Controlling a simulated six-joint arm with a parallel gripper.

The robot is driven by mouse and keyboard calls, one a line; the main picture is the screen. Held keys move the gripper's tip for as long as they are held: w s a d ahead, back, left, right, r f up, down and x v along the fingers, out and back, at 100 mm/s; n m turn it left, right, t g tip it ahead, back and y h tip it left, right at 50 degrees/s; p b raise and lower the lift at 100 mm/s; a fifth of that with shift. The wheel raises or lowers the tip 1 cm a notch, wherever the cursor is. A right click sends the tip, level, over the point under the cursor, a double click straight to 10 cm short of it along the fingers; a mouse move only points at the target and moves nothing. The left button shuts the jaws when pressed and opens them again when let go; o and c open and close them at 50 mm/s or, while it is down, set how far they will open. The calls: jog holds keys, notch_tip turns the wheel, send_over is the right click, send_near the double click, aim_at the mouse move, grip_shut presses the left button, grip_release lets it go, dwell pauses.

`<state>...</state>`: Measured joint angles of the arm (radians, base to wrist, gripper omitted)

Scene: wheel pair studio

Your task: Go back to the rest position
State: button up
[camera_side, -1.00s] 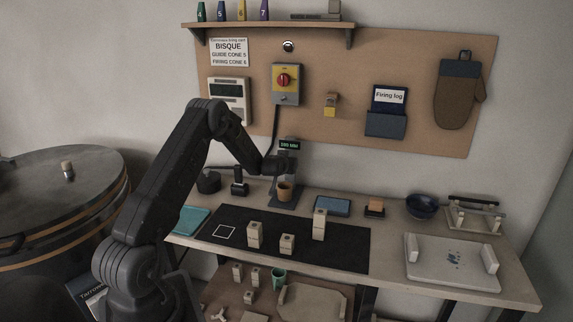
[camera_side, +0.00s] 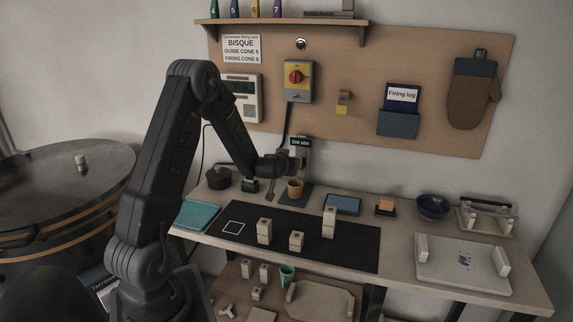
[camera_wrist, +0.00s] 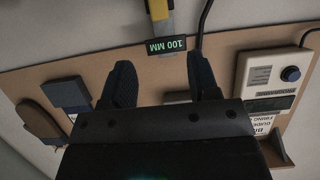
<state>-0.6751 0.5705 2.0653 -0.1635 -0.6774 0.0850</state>
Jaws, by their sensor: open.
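My gripper (camera_side: 292,164) is in front of the pegboard's lower edge, beside the small green-lit display (camera_side: 300,143) and above the brown cup (camera_side: 295,187) at the back of the bench. In the wrist view my gripper (camera_wrist: 163,82) shows two dark fingers spread apart, with nothing held between them. The display (camera_wrist: 166,46) reads 100 MM there and appears upside down, beyond the fingers. In the side view my forearm slopes down to the right from a high elbow.
Several pale blocks (camera_side: 264,231) stand on the black mat (camera_side: 345,255). A teal pad (camera_side: 198,214), blue bowl (camera_side: 432,207) and white board (camera_side: 455,268) lie on the bench. A dark kiln (camera_side: 60,200) stands left. The wall board (camera_side: 420,60) holds a switch box (camera_side: 298,82).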

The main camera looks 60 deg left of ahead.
jog(key=shift+s+d+r, duration=0.15)
jog(key=shift+s+d, duration=0.1)
jog(key=s+d+r+m+h, duration=0.15)
jog(key=d+r, duration=0.25)
jog(key=d, duration=0.4)
jog(key=s+d+r+m+h, duration=0.1)
jog(key=d+r+m+h, duration=0.2)
jog(key=d, duration=0.4)
jog(key=s+d+r+h, duration=0.1)
jog(key=d+r+h, duration=0.1)
jog(key=d+r, duration=0.45)
jog(key=s+d+m+g+h, duration=0.1)
jog(key=s+d+m+g, duration=0.1)
jog(key=s+d, duration=0.5)
jog(key=s+d+m+g+h, duration=0.2)
jog(key=s+d, duration=0.5)
jog(key=s, duration=0.5)
jog(key=shift+s+d+r, duration=0.15)
jog(key=shift+s+r, duration=0.25)
jog(key=shift+m, duration=0.25)
